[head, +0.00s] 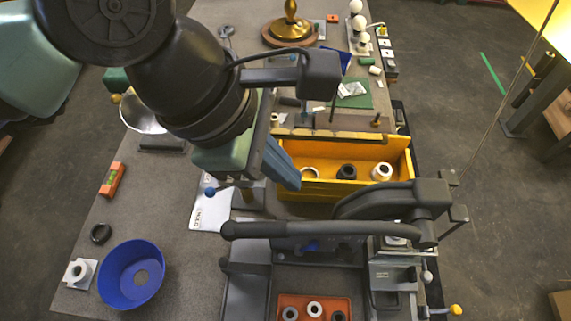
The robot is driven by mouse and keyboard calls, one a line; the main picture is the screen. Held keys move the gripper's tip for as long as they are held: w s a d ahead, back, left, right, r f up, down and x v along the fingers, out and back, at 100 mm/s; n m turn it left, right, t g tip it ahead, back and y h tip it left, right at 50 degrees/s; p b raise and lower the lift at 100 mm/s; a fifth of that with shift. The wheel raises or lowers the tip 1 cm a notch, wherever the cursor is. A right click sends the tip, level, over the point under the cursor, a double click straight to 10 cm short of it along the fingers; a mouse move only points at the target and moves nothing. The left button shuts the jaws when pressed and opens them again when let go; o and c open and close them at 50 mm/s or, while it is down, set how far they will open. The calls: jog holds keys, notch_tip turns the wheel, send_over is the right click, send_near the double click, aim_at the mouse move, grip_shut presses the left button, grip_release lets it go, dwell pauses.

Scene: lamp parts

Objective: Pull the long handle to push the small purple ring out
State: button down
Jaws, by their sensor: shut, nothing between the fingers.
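The long handle (320,229) is a dark grey bar lying nearly level across the lower middle, with a rounded knob at its left end. Its right end joins a dark grey lever press (395,201). I cannot make out a small purple ring; it may be hidden in or under the press. My gripper (288,180) hangs from the arm at upper left, beside the left end of the yellow bin and above and behind the handle's knob. It is shut and empty, apart from the handle.
A yellow bin (408,155) holding several rings and sockets stands behind the press. A red tray (281,299) with small rings lies in front. A blue bowl (117,296), a black ring (101,233) and an orange level (112,179) are at left. The table's left middle has free room.

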jog(key=c, duration=1.5)
grip_release()
jog(key=shift+c, duration=0.2)
jog(key=o, duration=1)
jog(key=b+v, duration=0.2)
jog(key=v, duration=1.1)
jog(key=shift+d+b, duration=0.1)
jog(key=shift+b, duration=0.2)
